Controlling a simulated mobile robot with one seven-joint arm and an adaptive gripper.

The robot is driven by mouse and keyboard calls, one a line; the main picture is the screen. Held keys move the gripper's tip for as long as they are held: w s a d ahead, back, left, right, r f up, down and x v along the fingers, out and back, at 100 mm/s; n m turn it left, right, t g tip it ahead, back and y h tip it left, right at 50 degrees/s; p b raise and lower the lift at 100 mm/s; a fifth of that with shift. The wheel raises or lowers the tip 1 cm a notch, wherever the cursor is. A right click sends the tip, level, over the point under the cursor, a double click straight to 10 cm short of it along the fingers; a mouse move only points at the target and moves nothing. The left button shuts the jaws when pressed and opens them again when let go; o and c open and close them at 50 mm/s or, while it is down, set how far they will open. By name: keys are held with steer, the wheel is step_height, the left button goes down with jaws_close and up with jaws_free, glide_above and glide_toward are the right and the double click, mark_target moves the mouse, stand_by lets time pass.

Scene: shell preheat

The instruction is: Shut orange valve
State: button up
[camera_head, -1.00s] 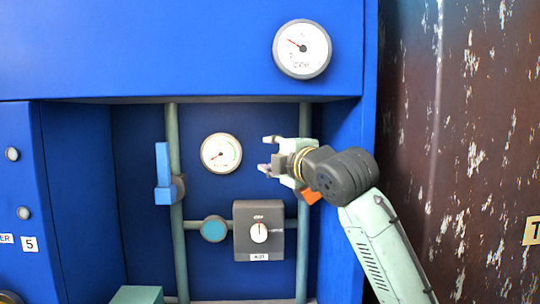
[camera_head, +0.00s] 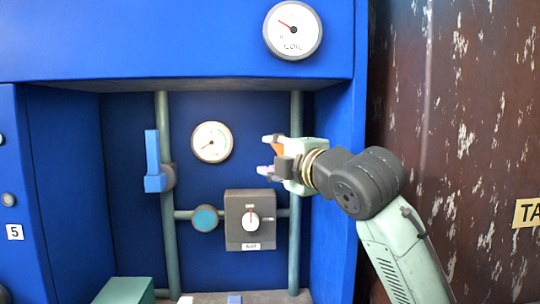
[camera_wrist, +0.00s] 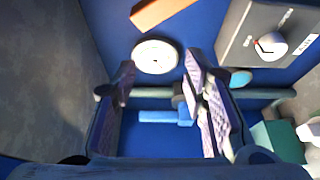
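The orange valve handle (camera_head: 279,147) shows as a small patch between my fingers in the head view. The rest of it is hidden behind my gripper, in front of the right green pipe (camera_head: 295,240). In the wrist view the orange handle (camera_wrist: 162,11) is a bar cut by the top edge, outside the gap between my fingers. My gripper (camera_head: 269,156) is open and points left; its spread fingers also show in the wrist view (camera_wrist: 160,85) with nothing between them. I cannot tell whether it touches the handle.
A blue valve handle (camera_head: 153,162) stands upright on the left pipe (camera_head: 169,240). A gauge (camera_head: 211,142), a grey knob box (camera_head: 235,234) and a teal disc (camera_head: 205,218) are near. The blue side wall (camera_head: 335,170) is close behind my wrist.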

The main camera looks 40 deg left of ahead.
steer(key=shift+s+d+f+b, duration=0.3)
steer(key=shift+s+d, duration=0.1)
steer(key=shift+d, duration=0.4)
steer(key=shift+s+d+f+b, duration=0.15)
steer(key=shift+s+d+f, duration=0.2)
steer(key=shift+d, duration=0.4)
steer(key=shift+r, duration=0.15)
steer(key=shift+c, duration=0.5)
